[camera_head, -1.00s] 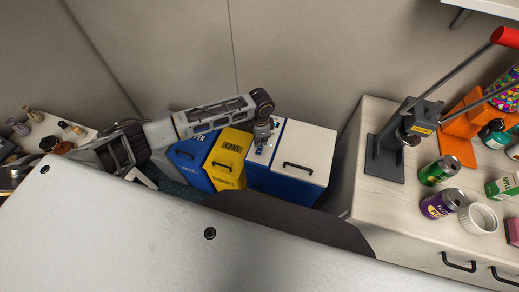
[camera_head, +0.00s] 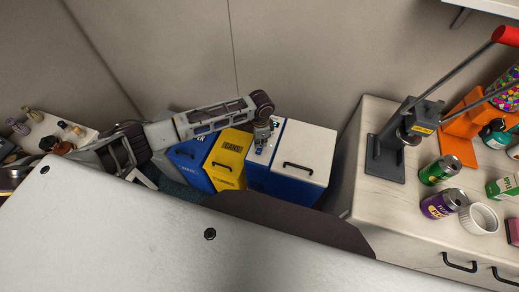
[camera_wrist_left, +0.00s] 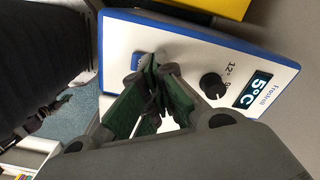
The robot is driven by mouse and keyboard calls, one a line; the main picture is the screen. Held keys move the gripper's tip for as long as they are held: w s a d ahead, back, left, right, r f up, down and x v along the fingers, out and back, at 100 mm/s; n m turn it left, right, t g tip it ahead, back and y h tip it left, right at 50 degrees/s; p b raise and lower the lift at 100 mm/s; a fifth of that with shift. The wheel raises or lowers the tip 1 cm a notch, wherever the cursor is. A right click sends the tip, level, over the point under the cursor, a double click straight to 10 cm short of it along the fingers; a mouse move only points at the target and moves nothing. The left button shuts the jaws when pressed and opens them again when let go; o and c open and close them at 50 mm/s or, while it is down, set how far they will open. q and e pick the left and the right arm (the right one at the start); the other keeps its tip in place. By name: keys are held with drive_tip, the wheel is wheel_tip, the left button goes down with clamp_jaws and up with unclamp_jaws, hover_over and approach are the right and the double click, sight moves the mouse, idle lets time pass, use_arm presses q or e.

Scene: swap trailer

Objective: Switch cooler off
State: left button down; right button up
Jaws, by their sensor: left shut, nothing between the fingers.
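The cooler (camera_head: 307,150) is a blue box with a white top and a black handle, standing on the floor at the middle of the head view. In the left wrist view its white control panel (camera_wrist_left: 188,50) has a lit display (camera_wrist_left: 259,88) reading 5°C, a black knob (camera_wrist_left: 213,86) and a blue switch (camera_wrist_left: 141,58). My left gripper (camera_wrist_left: 152,66) is shut and empty, its green fingertips right beside the switch and partly over it. Whether they touch it, I cannot tell. In the head view my left gripper (camera_head: 260,145) is low over the cooler's left strip.
Blue and yellow bins (camera_head: 228,157) stand left of the cooler. On the right a counter (camera_head: 365,190) holds a lever press (camera_head: 390,150), cans (camera_head: 440,170) and a white ramekin (camera_head: 478,218). A grey wall is close behind. My own body fills the front.

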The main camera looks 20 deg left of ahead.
use_arm(q)
drive_tip(key=shift+f, duration=0.5)
idle(0.6)
drive_tip(key=shift+r, duration=0.1)
drive_tip(key=shift+r+p, duration=1.1)
drive_tip(key=shift+p, duration=0.1)
drive_tip(key=shift+r+p, duration=1.25)
drive_tip(key=shift+p, duration=0.15)
drive_tip(key=shift+r+p, duration=1.1)
drive_tip(key=shift+p, duration=0.2)
